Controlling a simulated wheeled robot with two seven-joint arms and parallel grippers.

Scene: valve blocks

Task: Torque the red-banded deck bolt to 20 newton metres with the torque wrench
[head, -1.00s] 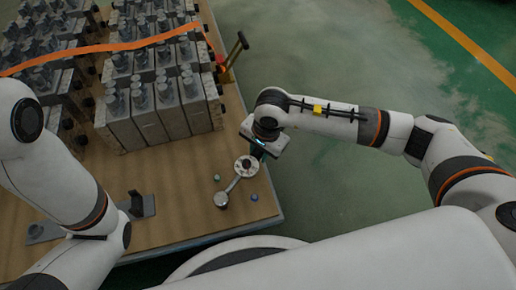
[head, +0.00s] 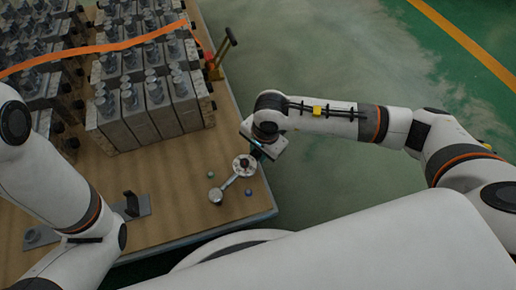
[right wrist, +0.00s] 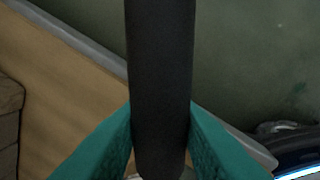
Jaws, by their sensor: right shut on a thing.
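My right gripper (head: 257,152) is over the near right edge of the wooden deck. In the right wrist view its teal fingers (right wrist: 160,145) are shut around a thick black handle (right wrist: 160,75). In the head view the torque wrench (head: 230,181) shows as a grey bar between a round, dial-like part near my gripper and a round metal end on the deck. That metal end hides what is under it. No red-banded bolt shows; two small bolt-like pieces, one greenish (head: 211,175) and one bluish (head: 248,193), flank the wrench. My left gripper is out of view.
Grey valve blocks (head: 150,110) stand in rows at the back left, with an orange strap (head: 110,47) across them. A dark bracket (head: 133,207) sits at the front. A black-topped yellow and red fixture (head: 218,62) stands at the right edge. Open floor lies right.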

